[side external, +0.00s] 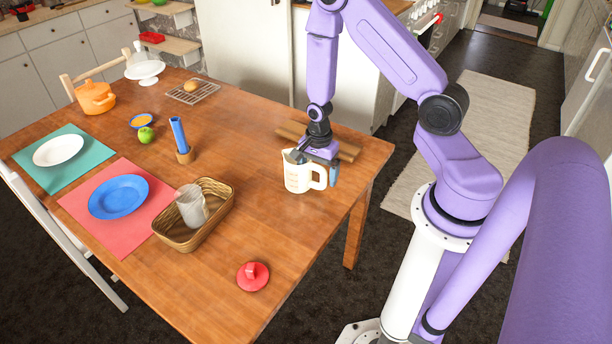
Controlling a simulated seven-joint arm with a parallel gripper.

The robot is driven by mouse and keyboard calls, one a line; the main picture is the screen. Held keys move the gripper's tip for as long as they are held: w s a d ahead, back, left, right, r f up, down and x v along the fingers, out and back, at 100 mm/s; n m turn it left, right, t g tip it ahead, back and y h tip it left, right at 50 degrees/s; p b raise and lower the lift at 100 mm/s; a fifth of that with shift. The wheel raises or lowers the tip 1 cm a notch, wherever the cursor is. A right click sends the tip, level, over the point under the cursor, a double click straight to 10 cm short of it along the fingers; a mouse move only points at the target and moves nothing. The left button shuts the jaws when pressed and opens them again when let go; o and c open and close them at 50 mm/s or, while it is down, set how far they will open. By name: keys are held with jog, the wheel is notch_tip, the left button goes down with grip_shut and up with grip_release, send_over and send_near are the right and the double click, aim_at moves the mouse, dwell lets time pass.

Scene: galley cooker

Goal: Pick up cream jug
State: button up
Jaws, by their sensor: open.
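The cream jug (297,178) is a cream-white pitcher with a handle on its right side. It stands upright on the wooden table near the right edge, close to my arm. My gripper (316,160) is right at the jug, pointing down, with one finger at its rim and the other on the right near the handle. The jaws are open. Whether the fingers touch the jug cannot be told from this view, and part of the jug's top is hidden behind the gripper.
A brown wooden board (345,150) lies just behind the jug. A wicker basket (215,218) holding a pale jar (192,206) stands to the left. A red lid (253,276) lies in front. The table (290,225) is bare between jug and lid.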

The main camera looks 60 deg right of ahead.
jog(key=c, duration=1.3)
jog(key=shift+r, duration=0.15)
